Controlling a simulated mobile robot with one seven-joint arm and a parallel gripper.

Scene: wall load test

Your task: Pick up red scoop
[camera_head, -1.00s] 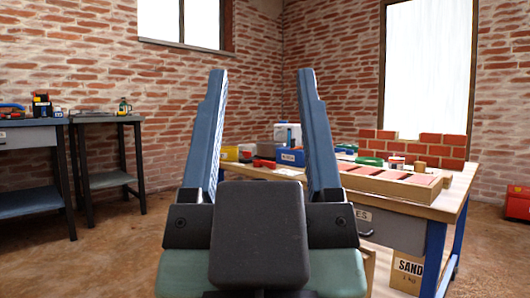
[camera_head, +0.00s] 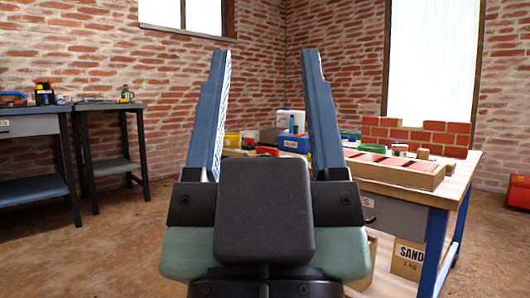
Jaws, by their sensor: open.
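A small red object (camera_head: 267,151), which may be the red scoop, lies on the workbench (camera_head: 455,187) and shows between my fingers. Its lower part is hidden behind the dark gripper body, so its full shape cannot be told. My gripper (camera_head: 265,55) is open and empty, with two blue fingers spread wide and pointing up in the picture. It is in front of the bench, nearer the camera, and appears apart from the red object.
On the bench are a blue bin (camera_head: 295,142), a yellow bin (camera_head: 232,140), a wooden tray with red bricks (camera_head: 425,181) and a low brick wall (camera_head: 445,137). A SAND box (camera_head: 408,259) stands below. Dark tables (camera_head: 112,105) stand left, with open floor between.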

